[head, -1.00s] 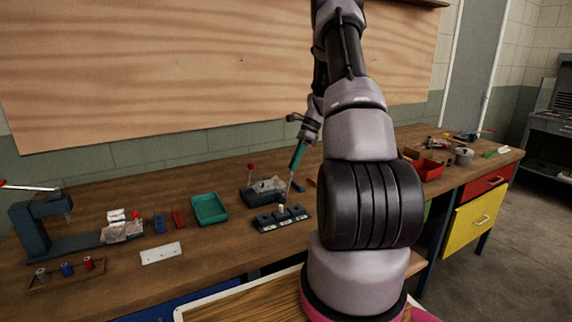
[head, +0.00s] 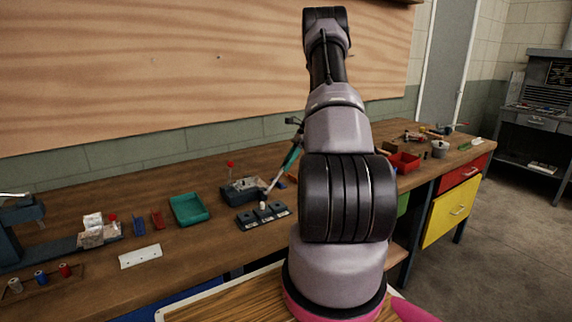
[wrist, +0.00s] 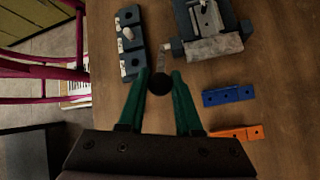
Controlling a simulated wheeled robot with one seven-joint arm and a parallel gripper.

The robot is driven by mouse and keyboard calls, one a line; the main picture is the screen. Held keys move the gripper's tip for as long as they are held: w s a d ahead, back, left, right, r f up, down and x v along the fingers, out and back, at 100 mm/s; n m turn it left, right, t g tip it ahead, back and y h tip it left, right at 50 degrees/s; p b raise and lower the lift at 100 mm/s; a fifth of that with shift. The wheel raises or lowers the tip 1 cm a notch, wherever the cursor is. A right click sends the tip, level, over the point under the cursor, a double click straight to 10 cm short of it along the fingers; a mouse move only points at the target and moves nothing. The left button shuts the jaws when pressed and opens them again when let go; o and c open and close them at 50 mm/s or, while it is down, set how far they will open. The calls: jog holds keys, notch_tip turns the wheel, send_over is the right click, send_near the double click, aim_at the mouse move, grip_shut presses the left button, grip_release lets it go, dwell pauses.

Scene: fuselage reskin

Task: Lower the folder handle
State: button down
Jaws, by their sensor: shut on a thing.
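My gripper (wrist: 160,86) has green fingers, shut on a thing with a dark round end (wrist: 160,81). A thin pale rod (head: 275,180) shows below the fingers in the head view, slanting down left. Its lower end is near a small blue-grey bench device (head: 240,194) with a grey metal piece on top; contact is unclear. That device also shows at the top of the wrist view (wrist: 216,46). A red knob (head: 230,164) stands on a thin stem at its left. At the far left is a blue-grey lever tool (head: 22,228), partly cut off. I cannot tell which is the folder handle.
A dark slotted block (head: 262,216) with a pale peg sits in front of the device. A teal tray (head: 189,208), a white plate (head: 140,256) and a spool rack (head: 40,282) lie left. Blue (wrist: 229,95) and orange (wrist: 237,133) bars lie right in the wrist view.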

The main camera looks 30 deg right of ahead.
jog(key=c, duration=0.6)
grip_release()
jog(key=v, duration=1)
jog(key=shift+d+r, duration=0.3)
jog(key=shift+w, duration=0.1)
jog(key=s+a+r+n+t+h, duration=0.1)
jog(key=s+a+r+n+h, duration=0.2)
jog(key=a+r, duration=0.65)
jog(key=s+a+r+n+t+h, duration=0.1)
jog(key=s+a+r+n, duration=0.35)
jog(key=a+r, duration=0.5)
jog(key=s+a+r+n+t+h, duration=0.1)
jog(key=s+a+n, duration=0.4)
jog(key=s, duration=0.5)
jog(key=s+a+r+n+t+h, duration=0.1)
jog(key=s+a+r+n+t, duration=0.3)
jog(key=s+a, duration=0.4)
jog(key=shift+s+a+r+n+t, duration=0.35)
jog(key=shift+s+t, duration=0.15)
jog(key=shift+s, duration=0.6)
